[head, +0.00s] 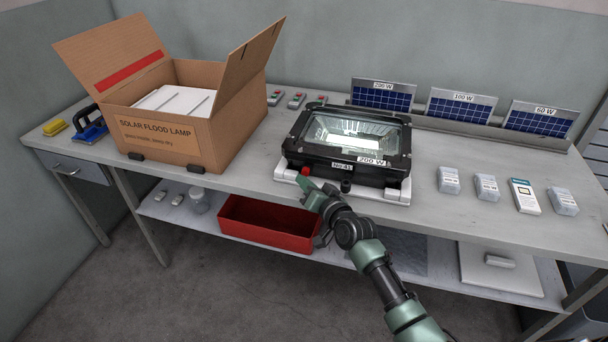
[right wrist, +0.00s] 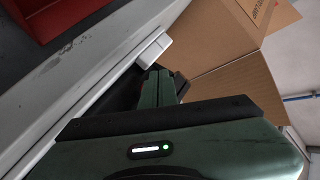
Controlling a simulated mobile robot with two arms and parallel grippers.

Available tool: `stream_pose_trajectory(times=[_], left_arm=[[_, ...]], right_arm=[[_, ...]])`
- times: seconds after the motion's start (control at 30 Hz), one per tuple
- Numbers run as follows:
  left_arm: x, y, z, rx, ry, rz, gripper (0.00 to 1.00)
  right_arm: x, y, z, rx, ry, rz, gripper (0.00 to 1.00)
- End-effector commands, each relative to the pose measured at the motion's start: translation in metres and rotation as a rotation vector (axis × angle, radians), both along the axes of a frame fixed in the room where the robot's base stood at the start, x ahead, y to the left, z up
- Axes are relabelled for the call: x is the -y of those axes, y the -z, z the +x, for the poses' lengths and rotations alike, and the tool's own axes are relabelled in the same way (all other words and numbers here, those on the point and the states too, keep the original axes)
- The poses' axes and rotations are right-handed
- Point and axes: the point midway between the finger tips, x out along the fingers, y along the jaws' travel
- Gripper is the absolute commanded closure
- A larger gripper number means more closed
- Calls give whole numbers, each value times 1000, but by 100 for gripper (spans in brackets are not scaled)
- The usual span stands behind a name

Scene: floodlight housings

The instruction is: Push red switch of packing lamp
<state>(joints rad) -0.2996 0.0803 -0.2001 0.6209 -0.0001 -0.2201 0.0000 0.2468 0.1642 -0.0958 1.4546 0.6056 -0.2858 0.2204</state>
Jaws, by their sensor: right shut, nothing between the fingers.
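The packing lamp (head: 348,168), a black floodlight with a "200 W" label, sits on a white base on the bench. Its glass front looks bright; I cannot tell whether it is lit. The red switch (head: 306,170) is a small red knob at the lamp's front left corner. My right gripper (head: 302,181) is shut and empty, with its tips right at the red switch; I cannot tell whether they touch. In the right wrist view the closed fingers (right wrist: 159,86) show, and the red switch is hidden. My left gripper is not in view.
An open cardboard box (head: 190,125) stands left of the lamp. Small solar panels (head: 459,108) stand in a rack behind right. Several small packs (head: 487,187) lie to the right. A red bin (head: 262,226) is on the lower shelf. The bench between box and lamp is clear.

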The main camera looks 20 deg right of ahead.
Motion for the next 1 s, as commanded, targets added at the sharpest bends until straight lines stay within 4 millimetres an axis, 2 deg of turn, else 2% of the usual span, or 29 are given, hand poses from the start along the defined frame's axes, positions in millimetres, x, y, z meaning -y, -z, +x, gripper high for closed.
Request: stream_pose_trajectory(times=[1.0], left_arm=[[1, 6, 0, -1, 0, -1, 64]], right_arm=[[6, 0, 8, 1, 0, -1, 100]])
